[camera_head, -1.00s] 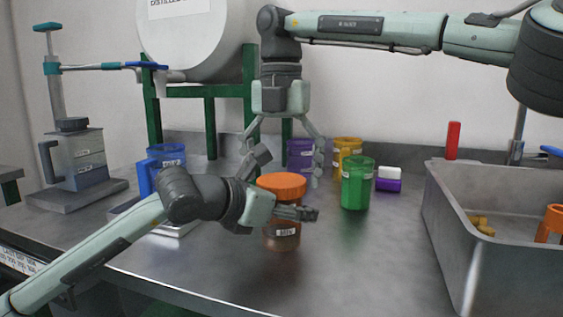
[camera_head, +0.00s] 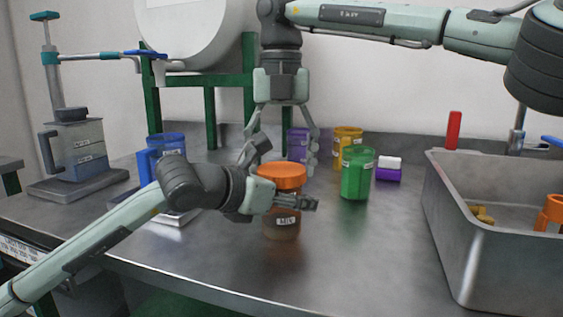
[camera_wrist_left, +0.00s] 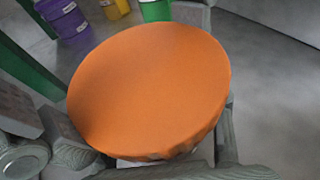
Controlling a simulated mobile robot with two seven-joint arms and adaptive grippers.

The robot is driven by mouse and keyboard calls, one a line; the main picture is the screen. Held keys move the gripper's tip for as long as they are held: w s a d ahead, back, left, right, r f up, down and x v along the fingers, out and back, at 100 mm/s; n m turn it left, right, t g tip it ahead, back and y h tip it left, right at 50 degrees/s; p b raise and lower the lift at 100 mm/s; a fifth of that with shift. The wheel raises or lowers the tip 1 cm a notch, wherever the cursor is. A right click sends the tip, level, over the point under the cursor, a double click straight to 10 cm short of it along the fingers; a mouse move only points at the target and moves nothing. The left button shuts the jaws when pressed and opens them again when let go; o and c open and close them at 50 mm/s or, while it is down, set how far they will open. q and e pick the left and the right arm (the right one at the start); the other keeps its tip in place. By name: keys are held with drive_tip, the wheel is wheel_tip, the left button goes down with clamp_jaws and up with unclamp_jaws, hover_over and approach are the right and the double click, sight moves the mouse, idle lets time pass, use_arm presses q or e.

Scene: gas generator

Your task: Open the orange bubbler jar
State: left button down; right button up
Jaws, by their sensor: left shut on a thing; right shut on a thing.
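The orange bubbler jar (camera_head: 282,222) stands upright on the metal table, with its orange lid (camera_head: 282,178) on top. The lid also fills the middle of the left wrist view (camera_wrist_left: 150,90). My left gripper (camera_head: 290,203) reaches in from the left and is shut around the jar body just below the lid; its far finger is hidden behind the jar. My right gripper (camera_head: 286,163) points down from above, shut on the lid with its fingers on either side. The exact contact of the right fingertips is partly hidden.
A green jar (camera_head: 357,175), a yellow jar (camera_head: 346,139) and a purple jar (camera_head: 298,142) stand behind to the right. A blue jar (camera_head: 166,146) is at the left. A metal bin (camera_head: 470,245) stands at the right. The table front right of the jar is clear.

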drive_tip(key=o, duration=1.3)
drive_tip(key=shift+c, duration=0.2)
wheel_tip(320, 180, up, 4)
drive_tip(key=shift+r, duration=0.15)
wheel_tip(320, 180, up, 4)
drive_tip(key=m, duration=0.3)
drive_tip(key=shift+f, duration=4.2)
drive_tip(key=shift+c, duration=0.5)
